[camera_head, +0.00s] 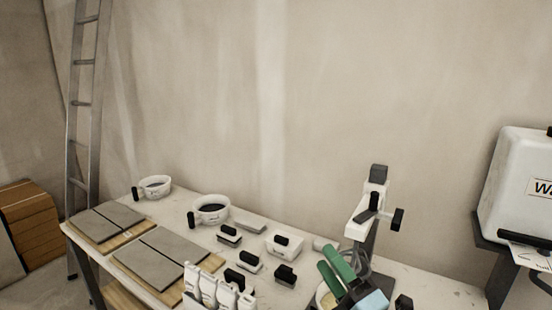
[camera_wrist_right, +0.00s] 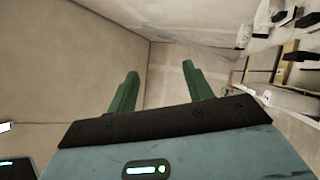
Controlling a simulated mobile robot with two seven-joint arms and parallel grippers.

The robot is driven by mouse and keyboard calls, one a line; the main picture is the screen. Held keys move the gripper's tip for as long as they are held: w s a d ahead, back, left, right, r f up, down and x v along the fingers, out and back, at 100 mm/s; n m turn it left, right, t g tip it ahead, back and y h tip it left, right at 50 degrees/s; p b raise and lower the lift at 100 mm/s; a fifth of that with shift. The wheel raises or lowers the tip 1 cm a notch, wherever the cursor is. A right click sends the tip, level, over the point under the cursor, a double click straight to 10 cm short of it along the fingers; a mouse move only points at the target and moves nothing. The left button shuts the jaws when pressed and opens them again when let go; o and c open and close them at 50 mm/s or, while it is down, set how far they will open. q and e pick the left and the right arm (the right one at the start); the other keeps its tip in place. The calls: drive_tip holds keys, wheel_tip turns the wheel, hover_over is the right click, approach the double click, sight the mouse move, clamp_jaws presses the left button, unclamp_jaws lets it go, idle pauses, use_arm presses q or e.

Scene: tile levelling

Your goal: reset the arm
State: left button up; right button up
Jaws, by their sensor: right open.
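My right gripper (camera_head: 336,267) has green fingers and shows at the bottom of the head view, in front of the table's right part. In the right wrist view my right gripper (camera_wrist_right: 160,82) is open, with nothing between its two green fingers. Past the fingers, that view shows bare wall and floor, with the table and its things at the upper right. My left gripper is in neither view.
The white table (camera_head: 299,257) holds grey tiles (camera_head: 168,252) on boards, white cups (camera_head: 211,210), several black-handled tools (camera_head: 248,262) and a stand (camera_head: 372,212). A ladder (camera_head: 82,120) leans at the left. A white container (camera_head: 515,190) stands at the right.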

drive_tip(key=s+d+f+m+g+h, duration=0.2)
drive_tip(key=s+d+f+m+h, duration=0.15)
drive_tip(key=f+m, duration=0.3)
drive_tip(key=s+d+f+m+g+h, duration=0.3)
drive_tip(key=d+f+m+h, duration=0.15)
drive_tip(key=f, duration=0.25)
drive_tip(key=s+d+f+m+g+h, duration=0.2)
drive_tip(key=s+d+f+m+h, duration=0.1)
drive_tip(key=f+m, duration=0.35)
drive_tip(key=s+d+f+m+g, duration=0.1)
drive_tip(key=s+f+m+g, duration=0.3)
drive_tip(key=s, duration=0.7)
drive_tip(key=s+d+f+m+g, duration=0.1)
drive_tip(key=s+f+m+g, duration=0.2)
drive_tip(key=s+f+g, duration=0.6)
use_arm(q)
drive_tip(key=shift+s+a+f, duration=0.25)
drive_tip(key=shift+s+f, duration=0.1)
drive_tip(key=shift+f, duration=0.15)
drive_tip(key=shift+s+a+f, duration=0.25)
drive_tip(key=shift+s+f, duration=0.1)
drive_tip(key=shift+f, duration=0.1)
use_arm(e)
drive_tip(key=w+a+f+t+y, duration=0.1)
drive_tip(key=w+a+f+t, duration=0.1)
drive_tip(key=w+f+t, duration=0.2)
drive_tip(key=shift+w+f+t+y, duration=0.3)
drive_tip(key=shift+f+t, duration=1.5)
drive_tip(key=shift+t, duration=1.3)
